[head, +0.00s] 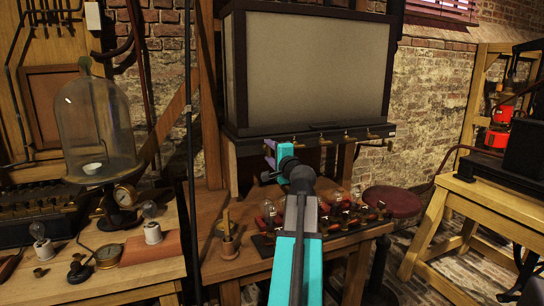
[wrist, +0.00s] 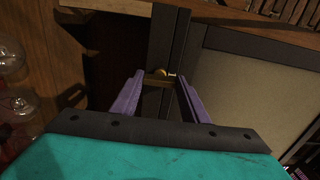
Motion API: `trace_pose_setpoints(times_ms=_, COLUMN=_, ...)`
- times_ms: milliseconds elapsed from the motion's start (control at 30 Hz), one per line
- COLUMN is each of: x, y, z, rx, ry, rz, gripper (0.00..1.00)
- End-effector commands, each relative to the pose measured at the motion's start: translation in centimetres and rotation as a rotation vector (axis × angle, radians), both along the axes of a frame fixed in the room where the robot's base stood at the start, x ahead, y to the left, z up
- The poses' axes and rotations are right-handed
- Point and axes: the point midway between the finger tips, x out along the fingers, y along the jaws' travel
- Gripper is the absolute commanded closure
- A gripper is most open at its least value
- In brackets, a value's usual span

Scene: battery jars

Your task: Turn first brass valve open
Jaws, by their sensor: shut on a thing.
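The first brass valve (wrist: 161,74) is a small brass fitting with a rounded knob, set on a dark rail. In the wrist view it sits between the purple fingers of my gripper (wrist: 160,80), which is shut on it. In the head view my gripper (head: 270,153) reaches up to the left part of the black rail (head: 300,134) under the large grey-panelled box, and its fingers and wrist hide most of this valve. More brass valves (head: 323,142) show along the rail to the right.
A wooden bench (head: 225,264) below holds bulbs on a dark base (head: 345,220) and a candlestick-like brass piece (head: 227,235). A glass bell jar (head: 95,130) stands on the left. A round dark red stool (head: 392,201) is at right.

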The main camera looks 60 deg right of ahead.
Motion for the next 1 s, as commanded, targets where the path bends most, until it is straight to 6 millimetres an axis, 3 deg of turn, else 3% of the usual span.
trace_pose_setpoints(times_ms=367, x=-0.07, y=0.07, z=-0.32, rx=-0.005, ry=0.011, rz=0.002, gripper=0.82)
trace_pose_setpoints(times_ms=400, x=-0.06, y=0.08, z=-0.32, rx=-0.004, ry=0.011, rz=0.002, gripper=0.58)
trace_pose_setpoints(times_ms=500, x=-0.06, y=0.08, z=-0.27, rx=-0.004, ry=0.009, rz=0.002, gripper=0.41)
trace_pose_setpoints(times_ms=1000, x=-0.46, y=0.35, z=-0.1, rx=-0.004, ry=0.006, rz=0.0, gripper=0.41)
